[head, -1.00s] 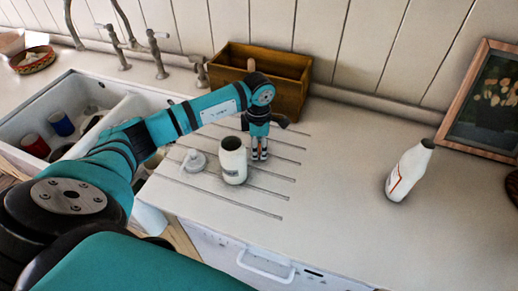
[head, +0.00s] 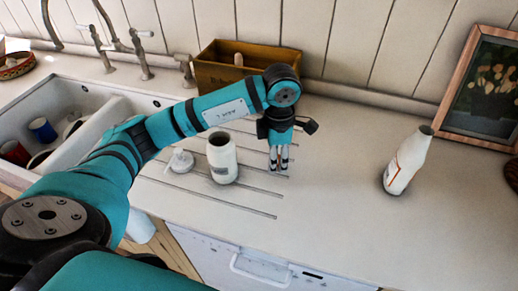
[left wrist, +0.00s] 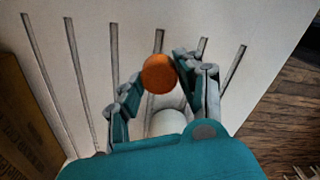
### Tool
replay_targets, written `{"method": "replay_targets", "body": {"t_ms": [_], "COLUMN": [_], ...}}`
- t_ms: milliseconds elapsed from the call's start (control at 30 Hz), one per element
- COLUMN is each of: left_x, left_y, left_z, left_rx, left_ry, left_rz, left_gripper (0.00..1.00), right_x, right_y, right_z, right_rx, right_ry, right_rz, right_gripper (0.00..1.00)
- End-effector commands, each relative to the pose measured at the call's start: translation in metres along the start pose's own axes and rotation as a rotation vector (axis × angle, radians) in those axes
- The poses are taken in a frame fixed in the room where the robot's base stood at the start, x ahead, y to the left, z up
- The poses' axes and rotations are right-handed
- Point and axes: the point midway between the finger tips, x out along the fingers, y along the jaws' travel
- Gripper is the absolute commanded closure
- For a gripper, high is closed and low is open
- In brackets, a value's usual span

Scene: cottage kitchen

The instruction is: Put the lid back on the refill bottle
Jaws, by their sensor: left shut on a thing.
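The refill bottle (head: 408,162) is white with a red-edged label and a dark open top. It stands on the right of the counter, looking slanted in the head view. My left gripper (head: 279,166) points down over the counter, left of that bottle and just right of a white open-topped jar (head: 223,165). In the left wrist view its fingers are shut on an orange round lid (left wrist: 158,73). My right gripper is not seen.
A white pump top (head: 180,161) stands left of the jar. A wooden box (head: 218,76) is behind my left arm, and a sink (head: 105,130) with cups is at the left. A framed picture (head: 485,90) leans at the back right. The counter between gripper and bottle is clear.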

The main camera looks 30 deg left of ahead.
Motion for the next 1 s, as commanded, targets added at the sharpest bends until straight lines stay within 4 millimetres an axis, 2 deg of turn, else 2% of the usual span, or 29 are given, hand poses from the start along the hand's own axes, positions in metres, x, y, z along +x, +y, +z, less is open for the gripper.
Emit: {"method": "replay_targets", "body": {"t_ms": [100,300,1000], "left_x": [0.0,-0.004,-0.005], "left_y": [-0.02,-0.036,-0.039], "left_z": [0.013,0.022,0.025], "left_rx": [0.004,-0.001,-0.002], "left_ry": [-0.002,-0.001,0.0], "left_rz": [0.001,0.001,0.0], "left_gripper": [0.73,0.73,0.73], "right_x": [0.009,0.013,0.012], "right_y": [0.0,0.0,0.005], "right_z": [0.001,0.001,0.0], "right_rx": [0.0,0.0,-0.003], "right_ry": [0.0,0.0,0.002], "right_rz": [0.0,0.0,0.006], "right_gripper": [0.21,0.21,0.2]}}
